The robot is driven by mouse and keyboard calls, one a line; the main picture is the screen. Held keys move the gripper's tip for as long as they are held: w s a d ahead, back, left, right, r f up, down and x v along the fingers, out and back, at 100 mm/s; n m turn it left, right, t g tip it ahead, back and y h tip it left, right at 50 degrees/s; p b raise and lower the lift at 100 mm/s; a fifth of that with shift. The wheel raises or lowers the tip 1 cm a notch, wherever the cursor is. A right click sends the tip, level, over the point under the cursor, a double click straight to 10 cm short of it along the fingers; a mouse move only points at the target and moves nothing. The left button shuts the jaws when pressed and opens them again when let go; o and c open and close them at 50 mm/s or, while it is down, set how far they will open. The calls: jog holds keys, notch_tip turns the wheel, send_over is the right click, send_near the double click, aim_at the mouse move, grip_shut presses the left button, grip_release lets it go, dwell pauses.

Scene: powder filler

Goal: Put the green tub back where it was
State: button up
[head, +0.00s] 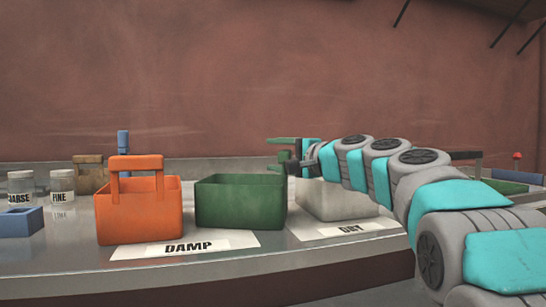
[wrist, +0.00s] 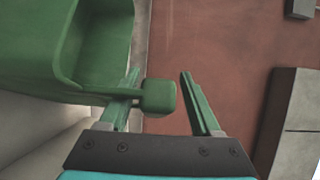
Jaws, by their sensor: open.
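The green tub (head: 240,203) stands upright on the bench, between the orange tub and the pale tub, just behind the right end of the DAMP card (head: 187,246). My gripper (head: 279,154) is at its upper right edge in the head view. In the wrist view the green tub (wrist: 35,60) fills the upper left. My gripper (wrist: 160,78) has its two green fingers spread. A small green block (wrist: 160,97), which looks like a stub handle of the tub, sits between the fingers, nearer the left one. I cannot tell whether it touches that finger.
The orange tub (head: 138,216) with a handle stands close on the left. The pale tub (head: 335,205), partly behind my arm, is on the right with a DRY card (head: 346,229). COARSE (head: 21,188) and FINE (head: 62,186) jars and a blue box (head: 20,222) are at far left.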

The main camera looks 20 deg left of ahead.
jog(key=b+v, duration=0.1)
jog(key=v, duration=1)
jog(key=shift+a, duration=0.1)
